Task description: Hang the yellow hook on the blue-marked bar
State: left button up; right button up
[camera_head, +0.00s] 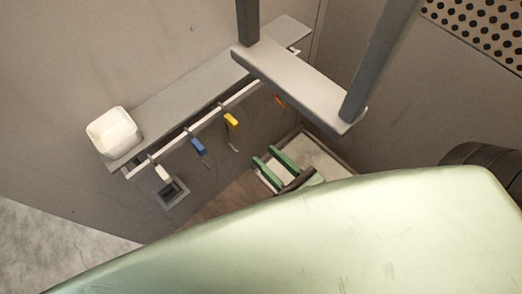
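A yellow piece (231,120) with a thin wire curve below it, which looks like the yellow hook, hangs at a pale rail (239,96) under the wall shelf. A blue piece (198,147), also with a thin wire below, hangs to its left along the same rail. I see no other blue mark and cannot tell which bar is the blue-marked one. My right gripper (264,154) shows two green fingers spread apart, with nothing seen between them, below and right of the yellow piece and apart from it. My large pale green body hides the lower view. My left gripper is not in view.
A white bowl (114,132) stands on the left end of the grey shelf (190,88). A white piece (163,173) and an orange piece (280,101) are also along the rail. A grey frame with two uprights and a crossbar (300,88) stands in front at the right.

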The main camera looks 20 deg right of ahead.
aim_at(237, 127)
jog(key=w+a+r, duration=0.1)
jog(key=w, duration=0.2)
jog(key=w+a+r+n+p, duration=0.1)
jog(key=w+a, duration=0.1)
jog(key=w, duration=0.1)
jog(key=w+a+r+n+p, duration=0.1)
jog(key=w, duration=0.3)
jog(key=shift+a+y, duration=0.15)
jog(key=shift+y, duration=0.25)
jog(key=shift+x, duration=0.75)
jog(key=shift+c, duration=0.3)
grip_shut()
